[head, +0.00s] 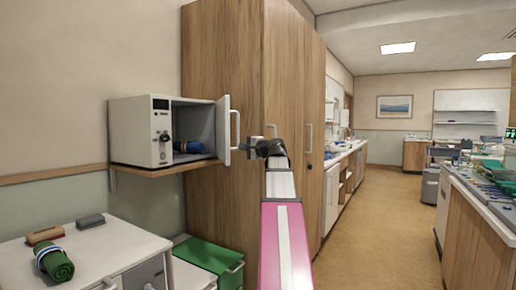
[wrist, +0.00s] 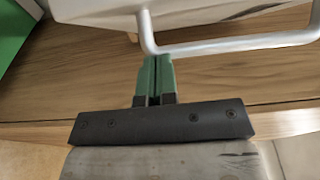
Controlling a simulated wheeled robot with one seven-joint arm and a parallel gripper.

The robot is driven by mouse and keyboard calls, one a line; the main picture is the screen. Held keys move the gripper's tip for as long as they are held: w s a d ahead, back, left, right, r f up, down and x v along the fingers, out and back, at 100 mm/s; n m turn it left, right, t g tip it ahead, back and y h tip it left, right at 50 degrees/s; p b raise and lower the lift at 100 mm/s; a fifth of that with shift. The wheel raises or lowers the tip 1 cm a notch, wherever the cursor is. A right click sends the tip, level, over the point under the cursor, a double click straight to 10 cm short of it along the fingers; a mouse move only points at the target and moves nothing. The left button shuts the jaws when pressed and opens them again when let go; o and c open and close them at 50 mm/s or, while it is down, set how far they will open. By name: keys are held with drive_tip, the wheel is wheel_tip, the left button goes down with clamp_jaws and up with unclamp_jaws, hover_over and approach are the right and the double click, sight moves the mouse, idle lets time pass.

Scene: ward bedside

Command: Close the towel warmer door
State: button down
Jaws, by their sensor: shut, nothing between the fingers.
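The towel warmer (head: 138,131) is a white box on a wooden wall shelf in the head view. Its door (head: 223,130) stands open on the right side, swung outward. A rolled blue towel (head: 190,147) lies inside. The door's handle (head: 236,128) is a pale bar on the door's outer face; in the wrist view the handle (wrist: 235,45) crosses the upper part. My gripper (head: 246,148) is at the right of the door, close to the handle. In the wrist view its green fingers (wrist: 155,75) are together and empty, with tips near the handle's bend; I cannot tell whether they touch it.
A tall wooden cabinet (head: 222,55) stands just behind the door and my arm. The shelf (head: 180,168) is under the warmer. The floor to the right is open.

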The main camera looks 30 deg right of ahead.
drive_tip(key=w+a+m+h, duration=0.1)
drive_tip(key=w+a, duration=0.3)
drive_tip(key=a, duration=0.7)
drive_tip(key=w+a+m+t+h, duration=0.1)
drive_tip(key=w+a, duration=0.4)
drive_tip(key=a, duration=0.7)
drive_tip(key=shift+a+h, duration=0.25)
drive_tip(key=shift+h, duration=0.35)
drive_tip(key=shift+s, duration=0.1)
